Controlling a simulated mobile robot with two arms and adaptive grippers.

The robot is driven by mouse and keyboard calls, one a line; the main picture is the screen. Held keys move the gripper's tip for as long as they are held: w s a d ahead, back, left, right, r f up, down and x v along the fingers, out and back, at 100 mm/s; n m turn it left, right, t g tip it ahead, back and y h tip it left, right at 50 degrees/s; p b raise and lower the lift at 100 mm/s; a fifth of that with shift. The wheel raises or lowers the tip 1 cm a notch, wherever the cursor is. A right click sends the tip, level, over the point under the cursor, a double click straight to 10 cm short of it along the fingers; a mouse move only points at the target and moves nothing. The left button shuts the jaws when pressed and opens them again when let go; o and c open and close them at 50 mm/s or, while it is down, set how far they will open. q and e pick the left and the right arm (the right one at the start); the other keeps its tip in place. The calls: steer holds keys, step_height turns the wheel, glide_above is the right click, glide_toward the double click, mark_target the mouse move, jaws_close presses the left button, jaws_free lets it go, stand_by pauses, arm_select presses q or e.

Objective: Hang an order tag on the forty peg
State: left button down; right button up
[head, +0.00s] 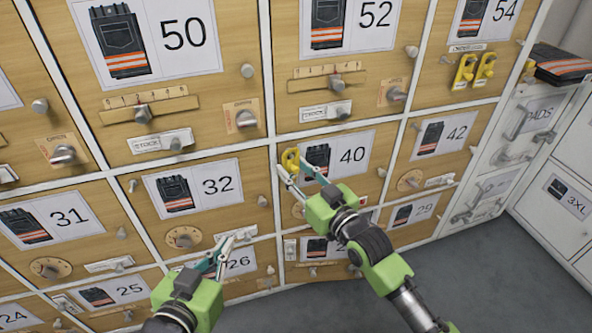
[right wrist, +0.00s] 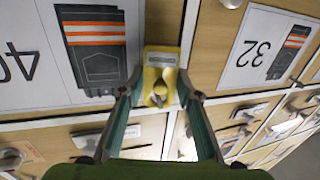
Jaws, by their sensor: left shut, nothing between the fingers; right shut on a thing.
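The door numbered 40 (head: 352,156) is in the middle of the head view. A yellow tag (head: 290,160) is at the left edge of this door, beside the picture label. In the right wrist view the yellow tag (right wrist: 161,58) sits between the fingertips, with a rounded yellow part at its lower end. My right gripper (head: 299,178) is shut on the tag. The forty peg is not clear behind the tag, and I cannot tell whether the tag is on it. My left gripper (head: 216,264) is shut and empty, low in front of the door numbered 26 (head: 240,262).
Two more yellow tags (head: 464,72) hang below the label on the door numbered 54. Knobs, dials and small handles stick out of the doors all around, such as the knob (head: 382,172) on the forty door. Grey floor (head: 500,290) is clear at lower right.

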steer(key=shift+w, duration=0.15)
steer(key=shift+c, duration=0.2)
steer(key=o, duration=0.8)
steer(key=shift+o, duration=0.9)
steer(key=shift+w+a+f, duration=0.15)
steer(key=shift+a+f, duration=0.05)
steer(key=shift+d, duration=0.15)
